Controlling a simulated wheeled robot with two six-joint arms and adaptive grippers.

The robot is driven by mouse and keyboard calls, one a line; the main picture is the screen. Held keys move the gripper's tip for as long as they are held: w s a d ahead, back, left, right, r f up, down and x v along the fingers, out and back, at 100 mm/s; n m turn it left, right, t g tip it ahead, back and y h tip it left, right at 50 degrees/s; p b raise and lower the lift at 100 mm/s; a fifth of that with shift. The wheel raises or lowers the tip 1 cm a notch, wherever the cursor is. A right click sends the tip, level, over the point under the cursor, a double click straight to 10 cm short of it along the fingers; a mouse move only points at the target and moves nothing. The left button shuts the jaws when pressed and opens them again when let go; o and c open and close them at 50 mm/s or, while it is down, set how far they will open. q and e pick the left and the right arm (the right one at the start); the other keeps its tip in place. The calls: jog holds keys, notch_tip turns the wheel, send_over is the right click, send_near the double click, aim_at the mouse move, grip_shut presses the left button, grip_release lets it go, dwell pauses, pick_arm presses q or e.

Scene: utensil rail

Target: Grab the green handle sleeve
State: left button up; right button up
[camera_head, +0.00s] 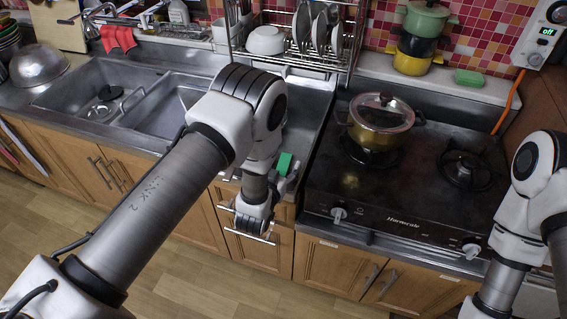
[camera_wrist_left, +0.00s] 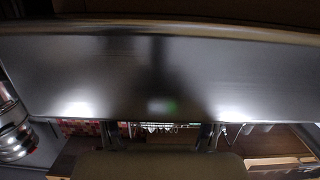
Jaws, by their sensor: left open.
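A small bright green block-like piece (camera_head: 284,163), which looks like the green handle sleeve, shows at the front edge of the counter between sink and stove. My left gripper (camera_head: 284,181) is open, close to the green piece and just below it in the head view. I cannot tell whether the green piece is between its fingers or touching them. In the left wrist view the open fingers (camera_wrist_left: 160,136) stand apart at the bottom; only a faint green glint shows on the steel above them. My right arm is at the right edge, its gripper out of view.
A dark stove (camera_head: 400,195) with a lidded pot (camera_head: 379,121) stands right of my left gripper. A steel sink (camera_head: 88,75) is to the left. A dish rack (camera_head: 300,60) stands behind. A green sponge (camera_head: 469,77) lies behind the stove. The floor (camera_head: 190,275) in front is clear.

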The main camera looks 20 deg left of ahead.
pick_arm(q)
jog(key=shift+w, duration=0.15)
jog(key=shift+c, duration=1.3)
jog(key=c, duration=0.8)
jog(key=shift+r, duration=0.1)
